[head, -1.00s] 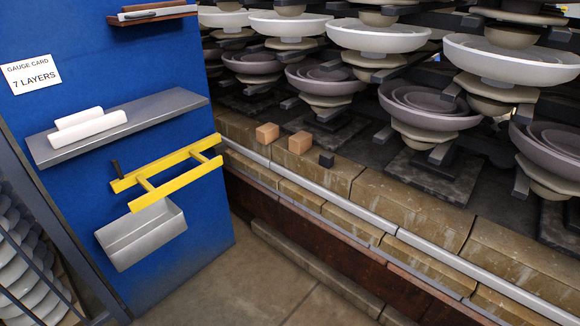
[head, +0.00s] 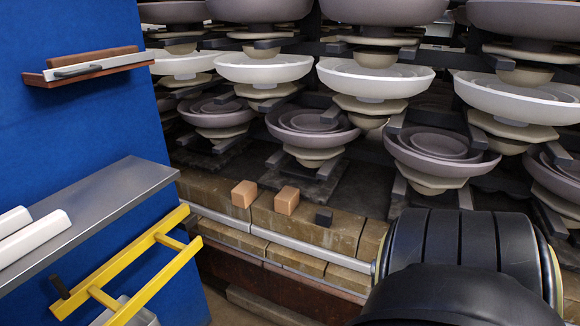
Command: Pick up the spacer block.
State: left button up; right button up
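Two small tan blocks, one on the left (head: 244,194) and one to its right (head: 286,200), sit on the stone ledge (head: 345,236) in front of the insulator stacks. A smaller dark block (head: 324,217) sits on the ledge just right of them. I cannot tell for certain which of these is the spacer block. All three stand apart from each other, and nothing touches them from above. Neither of my grippers is in view. A large black rounded part, probably of my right arm, fills the lower right and hides the ledge there.
A blue panel (head: 70,120) on the left carries a grey shelf (head: 120,190) with white bars (head: 30,240), a yellow ladder-like rack (head: 130,270), and a small upper shelf (head: 45,80). Insulator stacks (head: 315,130) stand close behind the ledge. A metal rail (head: 270,242) runs along its front.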

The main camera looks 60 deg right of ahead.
aim_at(324, 218)
jog(key=z, duration=0.75)
jog(key=i, duration=1)
jog(key=z, duration=1.05)
